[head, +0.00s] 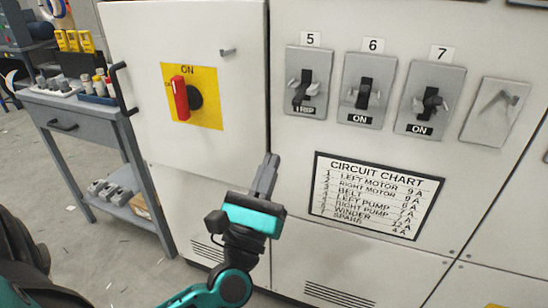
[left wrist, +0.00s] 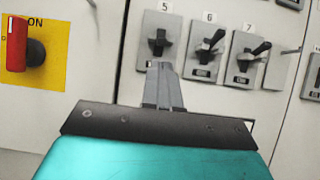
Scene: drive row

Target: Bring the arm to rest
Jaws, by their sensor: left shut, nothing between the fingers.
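My left gripper (head: 270,160) is in front of the white cabinet, left of the circuit chart and below the switch row. Its fingers are together with nothing between them, pointing up. In the left wrist view the shut fingers (left wrist: 163,68) appear just below switch 5 (left wrist: 160,40); whether they touch the panel I cannot tell. In the head view switch 5 (head: 307,82) has a TRIP label, while switch 6 (head: 366,90) and switch 7 (head: 429,98) show ON. My right gripper is not in view.
A red rotary handle (head: 181,98) on a yellow plate marked ON sits on the cabinet door at left. The circuit chart (head: 375,196) is on the panel. A grey workbench (head: 75,108) with small parts stands at far left.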

